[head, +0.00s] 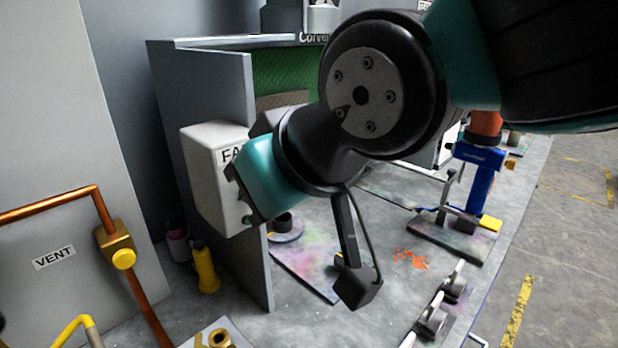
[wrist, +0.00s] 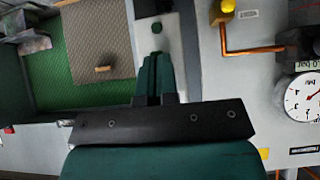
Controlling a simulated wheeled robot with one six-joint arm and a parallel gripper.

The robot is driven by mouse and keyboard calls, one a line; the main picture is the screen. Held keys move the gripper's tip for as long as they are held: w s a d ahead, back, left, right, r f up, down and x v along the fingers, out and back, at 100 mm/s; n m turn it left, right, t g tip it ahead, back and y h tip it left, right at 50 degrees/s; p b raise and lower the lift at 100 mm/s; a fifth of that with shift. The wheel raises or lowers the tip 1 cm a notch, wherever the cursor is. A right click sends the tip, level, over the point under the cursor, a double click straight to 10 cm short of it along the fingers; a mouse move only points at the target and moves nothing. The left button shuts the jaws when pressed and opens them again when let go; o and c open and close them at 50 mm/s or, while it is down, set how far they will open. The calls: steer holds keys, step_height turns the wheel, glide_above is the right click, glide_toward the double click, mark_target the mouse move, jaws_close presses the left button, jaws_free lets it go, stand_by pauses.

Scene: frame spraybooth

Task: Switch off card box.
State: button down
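No label reading "card" is legible. A white box (head: 212,165) with a partly covered label starting "FA" is fixed on the grey booth side panel. My arm hides its right side. In the wrist view a pale box face (wrist: 172,32) lies beyond my fingers, with a small dark round spot (wrist: 157,28) on it; it may be the same box. My gripper (wrist: 158,56) points at this face, its two green fingers together with nothing seen between them. I cannot tell whether the fingertips touch the face. In the head view the fingertips are hidden behind my wrist.
A copper pipe with a yellow-knobbed valve (head: 123,258) and a VENT label (head: 53,257) are at left. A yellow bottle (head: 205,270) stands beside the panel. A blue clamp stand (head: 478,175) is at right on the bench. A round gauge (wrist: 304,99) is at right in the wrist view.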

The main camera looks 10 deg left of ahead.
steer(key=shift+f+y, duration=0.15)
steer(key=shift+y, duration=0.15)
steer(key=shift+w+a+r, duration=0.35)
steer(key=shift+w+a, duration=0.05)
steer(key=shift+a, duration=0.15)
